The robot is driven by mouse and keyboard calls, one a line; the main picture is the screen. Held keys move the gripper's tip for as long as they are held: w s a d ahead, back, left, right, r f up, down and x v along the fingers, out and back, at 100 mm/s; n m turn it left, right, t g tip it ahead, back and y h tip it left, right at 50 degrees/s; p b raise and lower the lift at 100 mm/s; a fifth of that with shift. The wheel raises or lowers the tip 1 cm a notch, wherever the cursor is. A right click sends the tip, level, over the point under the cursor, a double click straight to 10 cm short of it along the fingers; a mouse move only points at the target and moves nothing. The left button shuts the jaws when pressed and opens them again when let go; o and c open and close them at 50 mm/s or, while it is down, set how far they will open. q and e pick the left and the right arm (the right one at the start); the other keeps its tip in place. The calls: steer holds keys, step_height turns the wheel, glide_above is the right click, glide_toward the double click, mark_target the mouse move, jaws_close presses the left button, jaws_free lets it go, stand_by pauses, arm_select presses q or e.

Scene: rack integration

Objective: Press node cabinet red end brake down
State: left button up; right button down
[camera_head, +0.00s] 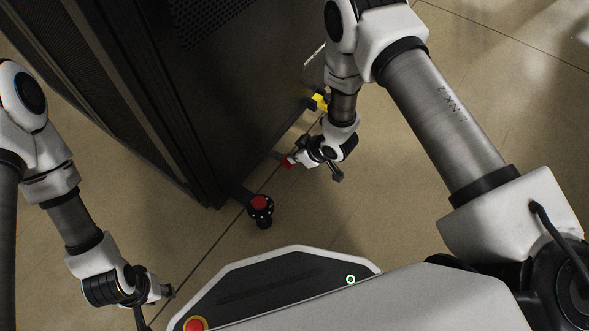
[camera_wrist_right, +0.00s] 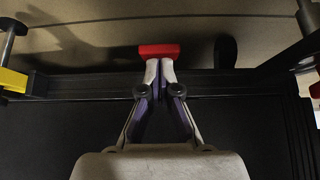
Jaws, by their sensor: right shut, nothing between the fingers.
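The black node cabinet (camera_head: 235,110) stands on the floor at upper left in the head view. A red brake end (camera_head: 286,162) shows low at its right side, at the tips of my right gripper (camera_head: 294,159). In the right wrist view the red brake end (camera_wrist_right: 159,51) is a short bar just beyond the closed fingertips of my right gripper (camera_wrist_right: 160,62). The tips meet or overlap its near edge; I cannot tell if they press on it. My left gripper (camera_head: 163,292) is at lower left, away from the cabinet, its fingers too small to judge.
A second foot with a red top (camera_head: 260,203) sticks out at the cabinet's near corner. A yellow part (camera_head: 318,101) shows behind my right wrist, and a yellow piece (camera_wrist_right: 13,80) at left in the wrist view. Open floor (camera_head: 400,235) lies to the right.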

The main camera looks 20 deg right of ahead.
steer(key=shift+w+a+f, duration=0.1)
steer(key=shift+f, duration=0.15)
step_height(320, 180, down, 4)
steer(key=shift+f+b, duration=0.1)
steer(key=shift+b, duration=1.1)
steer(key=p+v, duration=0.4)
steer(key=v, duration=1.2)
steer(key=shift+s+d, duration=0.25)
